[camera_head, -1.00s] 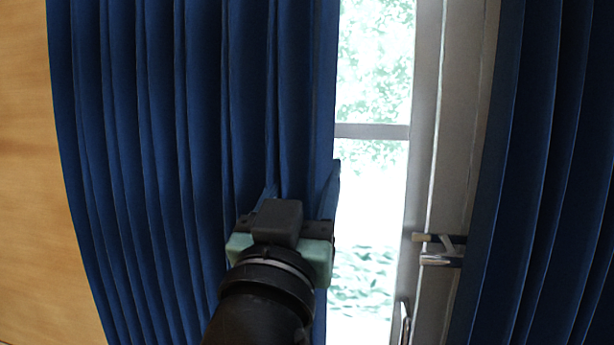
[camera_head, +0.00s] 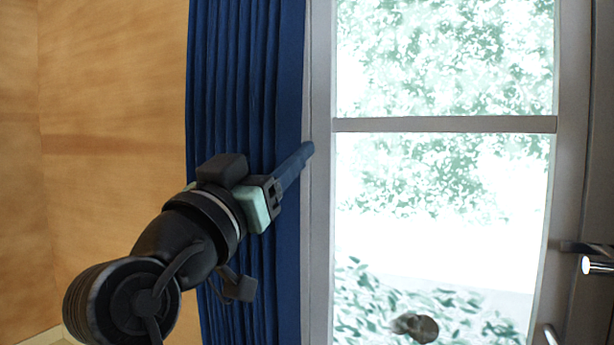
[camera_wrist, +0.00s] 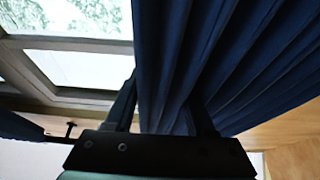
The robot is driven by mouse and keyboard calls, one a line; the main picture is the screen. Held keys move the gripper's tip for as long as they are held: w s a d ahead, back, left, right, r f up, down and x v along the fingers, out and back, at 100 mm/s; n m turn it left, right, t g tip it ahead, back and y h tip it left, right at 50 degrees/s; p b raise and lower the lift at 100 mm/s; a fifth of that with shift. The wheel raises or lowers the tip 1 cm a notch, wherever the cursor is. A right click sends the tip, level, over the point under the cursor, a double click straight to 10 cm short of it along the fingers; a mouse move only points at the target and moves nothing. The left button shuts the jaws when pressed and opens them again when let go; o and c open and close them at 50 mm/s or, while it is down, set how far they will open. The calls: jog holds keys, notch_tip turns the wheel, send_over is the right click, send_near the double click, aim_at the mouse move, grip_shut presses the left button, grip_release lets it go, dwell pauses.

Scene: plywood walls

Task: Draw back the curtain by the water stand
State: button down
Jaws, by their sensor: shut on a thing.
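The blue curtain (camera_head: 245,95) hangs in tight folds at the left side of the window, bunched into a narrow strip. My gripper (camera_head: 295,165) is at the right edge of this curtain, at about mid-height of the view. In the wrist view the curtain (camera_wrist: 190,60) runs down between the two fingers of my gripper (camera_wrist: 165,115), and they are shut on it. The far fingertip is partly hidden by cloth. No water stand shows in these views.
The window (camera_head: 440,170) is uncovered right of the curtain, with a grey frame and a crossbar (camera_head: 445,124). Metal handles (camera_head: 597,265) show at the right edge. A plywood wall (camera_head: 110,130) stands at the left.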

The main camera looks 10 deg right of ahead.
jog(key=shift+w+a, duration=0.45)
jog(key=shift+a, duration=0.3)
jog(key=shift+c, duration=1.2)
grip_release()
jog(key=shift+d, duration=0.1)
jog(key=shift+s+a+f+b, duration=0.25)
jog(key=shift+s+f+b, duration=0.1)
jog(key=shift+s+b, duration=0.15)
jog(key=b+v, duration=0.5)
jog(key=v, duration=0.6)
jog(key=shift+s+a, duration=0.3)
jog(key=shift+s, duration=0.05)
jog(key=shift+w+d, duration=0.1)
